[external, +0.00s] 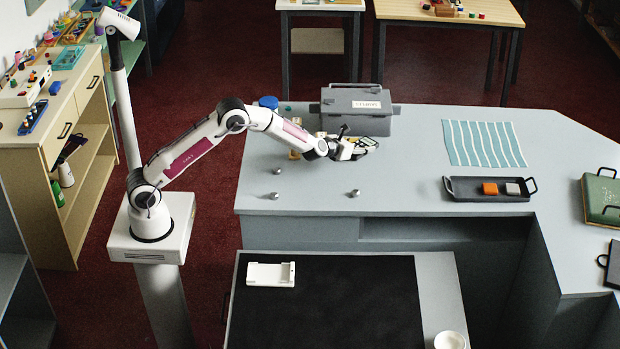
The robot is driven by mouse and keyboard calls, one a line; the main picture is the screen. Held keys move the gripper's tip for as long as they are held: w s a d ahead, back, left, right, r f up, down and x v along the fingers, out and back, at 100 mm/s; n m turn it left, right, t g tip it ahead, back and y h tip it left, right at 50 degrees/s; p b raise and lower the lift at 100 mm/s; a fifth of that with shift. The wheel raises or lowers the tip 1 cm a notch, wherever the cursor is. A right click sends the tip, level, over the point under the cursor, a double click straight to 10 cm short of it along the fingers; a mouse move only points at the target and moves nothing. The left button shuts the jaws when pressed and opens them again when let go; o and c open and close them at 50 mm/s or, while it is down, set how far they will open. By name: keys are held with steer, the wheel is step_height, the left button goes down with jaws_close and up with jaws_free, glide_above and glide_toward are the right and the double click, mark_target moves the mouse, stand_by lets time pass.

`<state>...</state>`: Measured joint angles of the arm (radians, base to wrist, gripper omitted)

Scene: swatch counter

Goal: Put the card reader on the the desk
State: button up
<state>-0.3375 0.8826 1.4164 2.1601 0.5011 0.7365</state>
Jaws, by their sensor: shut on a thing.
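My gripper (358,149) is above the blue-grey counter (310,180), in front of the grey box. It is shut on a small dark-edged thing with a pale greenish face, which looks like the card reader (369,142). The fingers hide part of it, and its details are too small to tell. A lower desk surface with a black mat (330,310) is at the front. A white holder-like piece (271,274) lies on the mat's far left part.
A grey lidded box (356,122) and a blue round lid (268,102) stand behind my arm. Several metal balls (354,193) lie on the counter. A white bowl (450,341) is front right. Most of the mat is clear.

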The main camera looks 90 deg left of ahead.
steer(key=shift+f, duration=0.2)
stand_by(0.3)
steer(key=o, duration=1.5)
steer(key=shift+r, duration=0.15)
steer(key=shift+s+d+r, duration=0.2)
steer(key=shift+s+d, duration=0.1)
steer(key=shift+v, duration=5.55)
steer(key=shift+f, duration=0.1)
